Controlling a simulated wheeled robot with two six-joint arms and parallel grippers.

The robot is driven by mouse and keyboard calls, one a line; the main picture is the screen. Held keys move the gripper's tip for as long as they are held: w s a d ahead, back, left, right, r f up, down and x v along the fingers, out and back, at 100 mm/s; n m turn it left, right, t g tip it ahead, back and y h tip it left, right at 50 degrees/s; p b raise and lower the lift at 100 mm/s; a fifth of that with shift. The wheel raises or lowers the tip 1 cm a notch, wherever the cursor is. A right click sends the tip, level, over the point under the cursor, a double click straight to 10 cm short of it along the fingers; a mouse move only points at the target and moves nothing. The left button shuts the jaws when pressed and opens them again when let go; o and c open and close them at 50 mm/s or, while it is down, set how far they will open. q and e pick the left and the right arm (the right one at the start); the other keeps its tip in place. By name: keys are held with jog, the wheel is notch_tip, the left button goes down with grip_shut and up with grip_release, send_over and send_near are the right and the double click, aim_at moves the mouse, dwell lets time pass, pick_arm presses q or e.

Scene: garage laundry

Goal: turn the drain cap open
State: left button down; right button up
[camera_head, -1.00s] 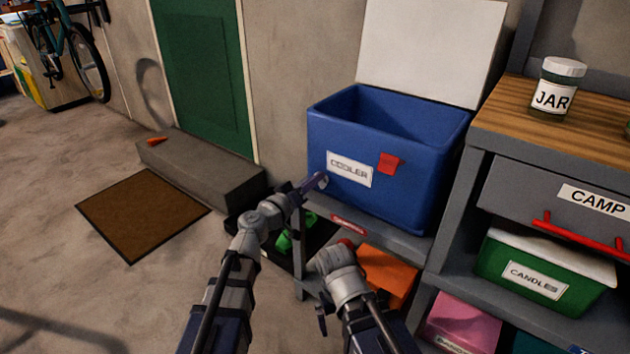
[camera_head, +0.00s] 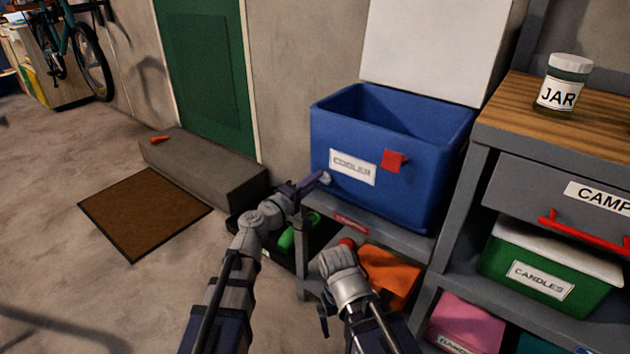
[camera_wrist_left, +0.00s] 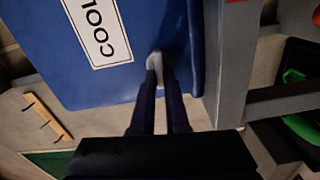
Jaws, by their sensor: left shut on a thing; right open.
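The blue cooler (camera_head: 370,198) stands open on the shelf unit's left part, with a white label and a red latch (camera_head: 394,161) on its front. The drain cap (camera_wrist_left: 154,61) is a small pale grey piece low on the cooler's front, near its corner. My left gripper (camera_head: 320,179) is shut on it; in the left wrist view its two dark fingers (camera_wrist_left: 159,78) reach the cap, hiding part of it. In the head view the cap is a pale spot at the fingertips. My right gripper (camera_head: 324,320) hangs low before the shelf, partly hidden and empty.
A shelf (camera_head: 385,231) runs under the cooler, with an orange box (camera_head: 392,275) below. A green candles box (camera_head: 545,275) and a jar (camera_head: 562,85) are on the right. A concrete step (camera_head: 205,165) and brown mat (camera_head: 145,210) lie left. Open floor is at left.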

pick_arm(q)
jog(key=shift+f+n, duration=0.1)
jog(key=shift+n, duration=0.4)
dwell(0.3)
jog(key=c, duration=0.9)
grip_release()
jog(key=v, duration=0.7)
jog(key=shift+s+a, duration=0.25)
jog(key=shift+s, duration=0.05)
jog(key=shift+f, duration=0.1)
